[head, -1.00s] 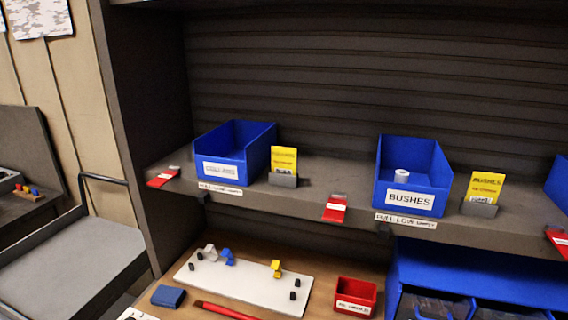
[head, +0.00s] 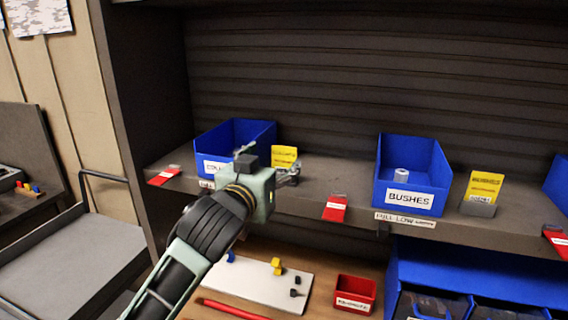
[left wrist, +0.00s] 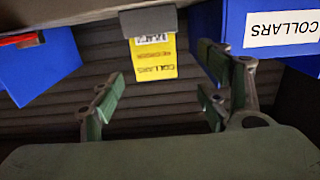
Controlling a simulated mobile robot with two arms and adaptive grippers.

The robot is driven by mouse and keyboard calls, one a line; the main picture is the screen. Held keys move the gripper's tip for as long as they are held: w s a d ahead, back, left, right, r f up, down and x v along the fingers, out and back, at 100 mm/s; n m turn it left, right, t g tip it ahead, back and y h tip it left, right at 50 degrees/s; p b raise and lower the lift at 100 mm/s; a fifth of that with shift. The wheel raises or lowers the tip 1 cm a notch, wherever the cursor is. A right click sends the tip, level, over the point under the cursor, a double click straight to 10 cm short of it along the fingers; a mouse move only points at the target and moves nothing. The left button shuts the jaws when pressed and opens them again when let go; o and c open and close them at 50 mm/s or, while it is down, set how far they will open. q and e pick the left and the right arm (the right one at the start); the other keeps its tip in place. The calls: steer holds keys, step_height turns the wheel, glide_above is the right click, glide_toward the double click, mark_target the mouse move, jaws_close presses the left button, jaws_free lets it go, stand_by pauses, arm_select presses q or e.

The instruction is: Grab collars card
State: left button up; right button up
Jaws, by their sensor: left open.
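The yellow collars card (head: 284,154) stands in a small grey holder on the shelf, just right of the blue collars bin (head: 258,140). My left gripper (head: 290,176) is in front of the card and hides its lower part and the holder. In the left wrist view, which is upside down, the collars card (left wrist: 154,58) hangs from its grey holder (left wrist: 148,20). It shows between the spread fingers of my open, empty left gripper (left wrist: 162,80); I cannot tell how far it is from them. My right gripper is not in view.
A blue bushes bin (head: 439,171) with a white piece inside and its yellow card (head: 484,184) stand farther right on the shelf (head: 310,200). Red tags (head: 334,208) hang at the shelf edge. Below are a white board (head: 285,290) and a red box (head: 355,293).

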mark_target(284, 156)
arm_select(q)
steer(key=shift+w+d, duration=0.1)
steer(key=shift+w, duration=0.3)
steer(key=p+x, duration=0.1)
steer(key=x, duration=0.1)
steer(key=p+x, duration=0.2)
steer(key=shift+w+d, duration=0.2)
steer(key=shift+d, duration=0.3)
steer(key=shift+w+f, duration=0.15)
steer(key=shift+w, duration=0.15)
steer(key=c, duration=1)
